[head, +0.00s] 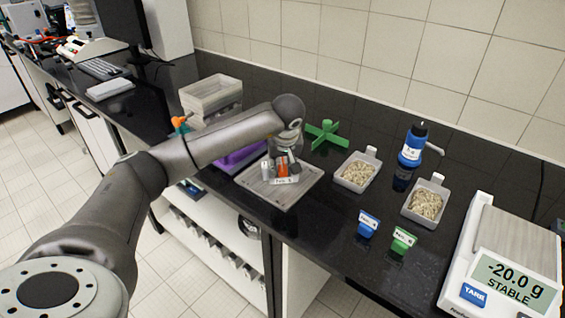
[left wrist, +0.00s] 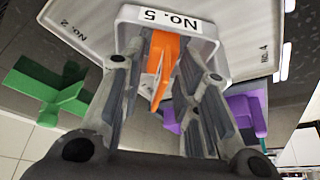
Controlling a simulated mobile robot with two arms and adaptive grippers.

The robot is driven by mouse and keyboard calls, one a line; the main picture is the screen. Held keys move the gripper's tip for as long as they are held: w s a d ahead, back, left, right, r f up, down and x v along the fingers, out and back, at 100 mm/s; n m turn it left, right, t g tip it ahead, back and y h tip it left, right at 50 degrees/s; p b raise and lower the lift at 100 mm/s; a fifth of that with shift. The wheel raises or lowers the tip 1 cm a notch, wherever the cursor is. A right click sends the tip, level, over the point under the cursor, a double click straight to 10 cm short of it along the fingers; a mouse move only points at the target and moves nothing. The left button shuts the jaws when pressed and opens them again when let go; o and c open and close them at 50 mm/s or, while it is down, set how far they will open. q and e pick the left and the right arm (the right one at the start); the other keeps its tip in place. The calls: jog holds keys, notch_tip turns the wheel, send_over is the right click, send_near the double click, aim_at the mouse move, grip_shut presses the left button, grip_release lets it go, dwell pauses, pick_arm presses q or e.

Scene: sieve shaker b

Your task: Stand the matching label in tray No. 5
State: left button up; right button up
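The small grey tray No. 5 (head: 287,181) stands on a larger flat tray; its "No. 5" plate (left wrist: 160,18) shows at the top of the left wrist view. An orange label (head: 283,168) stands in tray No. 5, and its edge shows in the left wrist view (left wrist: 162,55). My left gripper (left wrist: 162,62) is open, with its fingers down on either side of the orange label and a gap beside it. The writing on the orange label is not readable. A blue label (head: 367,225) and a green label (head: 403,240) stand on the bench to the right. My right gripper is out of view.
The larger tray (head: 300,194) carries "No. 2" and "No. 4" marks. Two grain-filled trays (head: 340,180) (head: 409,210), a blue bottle (head: 411,150) and a balance (head: 498,268) are to the right. A green cross (head: 326,134) lies behind. Bench between is clear.

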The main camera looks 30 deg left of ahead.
pick_arm(q)
jog(key=shift+r, duration=0.2)
jog(key=shift+d+r, duration=0.1)
jog(key=shift+r, duration=0.25)
jog(key=b+v, duration=0.1)
jog(key=v, duration=1)
jog(key=shift+s, duration=0.15)
